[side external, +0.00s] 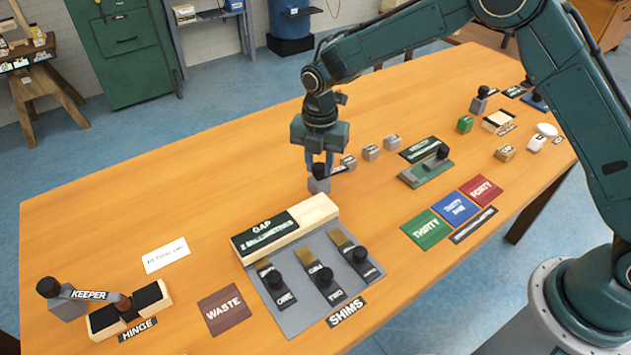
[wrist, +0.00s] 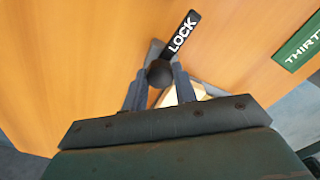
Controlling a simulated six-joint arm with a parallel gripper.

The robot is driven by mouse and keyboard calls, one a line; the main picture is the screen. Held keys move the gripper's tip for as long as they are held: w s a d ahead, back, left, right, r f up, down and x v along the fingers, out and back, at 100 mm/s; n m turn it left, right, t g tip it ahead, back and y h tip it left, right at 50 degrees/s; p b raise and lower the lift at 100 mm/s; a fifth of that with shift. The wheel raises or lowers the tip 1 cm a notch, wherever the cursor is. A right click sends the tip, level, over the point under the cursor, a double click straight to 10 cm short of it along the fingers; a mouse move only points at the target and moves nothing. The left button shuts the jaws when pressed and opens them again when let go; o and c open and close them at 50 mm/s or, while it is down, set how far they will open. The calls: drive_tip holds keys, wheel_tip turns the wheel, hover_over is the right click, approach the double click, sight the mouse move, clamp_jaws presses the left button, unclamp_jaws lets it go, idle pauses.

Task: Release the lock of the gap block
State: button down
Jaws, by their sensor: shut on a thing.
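The gap block (side external: 285,229) is a pale wooden block with a black label reading GAP, on a grey plate in the side external view. The lock (side external: 319,180) is a grey block with a black knob at the far right end of the gap block. My gripper (side external: 320,160) points down over it and is shut on the black knob. In the wrist view the knob (wrist: 160,73) sits between the two fingers, with the LOCK label (wrist: 181,34) extending beyond it. Part of the pale wood (wrist: 184,94) shows beside the right finger. The knob's lower part is hidden.
Shims with black knobs (side external: 320,275) lie in front of the gap block. A waste mat (side external: 225,309), the hinge (side external: 130,310) and keeper (side external: 75,296) are at left. Small grey blocks (side external: 370,152) and coloured mats (side external: 455,208) are to the right. The table's back left is clear.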

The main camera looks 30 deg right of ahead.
sight(319, 166)
drive_tip(key=shift+n, duration=0.7)
drive_tip(key=shift+r, duration=0.1)
drive_tip(key=c, duration=1.1)
unclamp_jaws()
wheel_tip(319, 166, up, 14)
